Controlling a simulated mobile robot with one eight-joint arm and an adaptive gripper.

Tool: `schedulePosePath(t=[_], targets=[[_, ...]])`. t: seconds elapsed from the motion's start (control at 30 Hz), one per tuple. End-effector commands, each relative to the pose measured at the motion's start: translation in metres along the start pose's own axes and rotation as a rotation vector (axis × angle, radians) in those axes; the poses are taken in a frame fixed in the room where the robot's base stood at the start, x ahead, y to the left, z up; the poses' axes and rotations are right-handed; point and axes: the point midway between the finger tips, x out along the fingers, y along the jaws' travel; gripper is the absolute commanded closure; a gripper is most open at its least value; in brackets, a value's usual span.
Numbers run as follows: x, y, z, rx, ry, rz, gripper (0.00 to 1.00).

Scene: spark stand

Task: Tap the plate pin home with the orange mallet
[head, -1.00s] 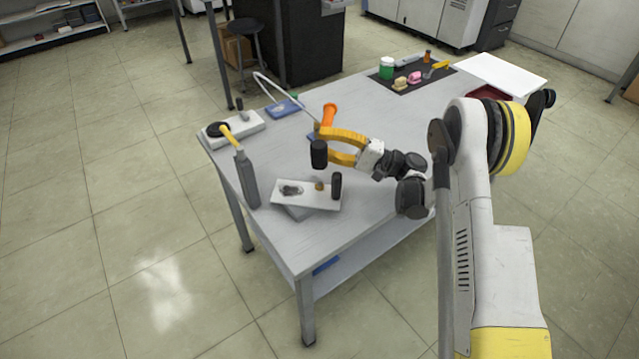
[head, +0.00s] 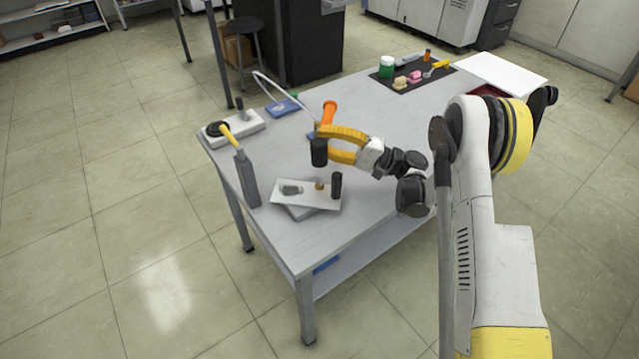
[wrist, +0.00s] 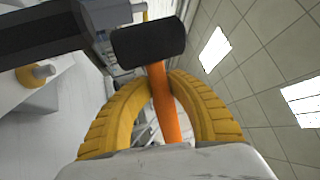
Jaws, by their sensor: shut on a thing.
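My gripper (head: 322,143) has yellow curved fingers shut on the orange handle of the mallet (head: 319,153). The mallet's black head hangs below the fingers and its orange handle rises above them. In the wrist view the orange handle (wrist: 167,110) stands between the fingertips (wrist: 163,80), with the black head beyond. A white plate (head: 306,199) lies on a grey block near the table's front corner. The brass plate pin (head: 320,186) stands up from it. The mallet head is above and apart from the pin. In the wrist view the pin (wrist: 40,73) shows at the left.
A black post (head: 337,185) rises beside the pin at the plate's right. A white block (head: 243,127) and blue tray (head: 283,107) lie behind. A dark mat (head: 405,84) holds small items at the back.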

Motion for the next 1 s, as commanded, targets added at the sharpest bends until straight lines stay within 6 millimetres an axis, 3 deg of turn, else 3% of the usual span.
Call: schedulePosePath(t=[0.27,0.6,0.8,0.83,0.9,1.0], targets=[[-0.001,0.004,0.0,0.0,0.0,0.001,1.0],[0.007,-0.025,0.0,0.0,0.0,0.001,1.0],[0.007,-0.024,0.0,0.0,0.0,0.001,1.0],[0.007,-0.024,0.0,0.0,0.0,0.001,0.84],[0.007,-0.024,0.0,0.0,0.0,0.001,1.0],[0.007,-0.024,0.0,0.0,0.0,0.001,1.0]])
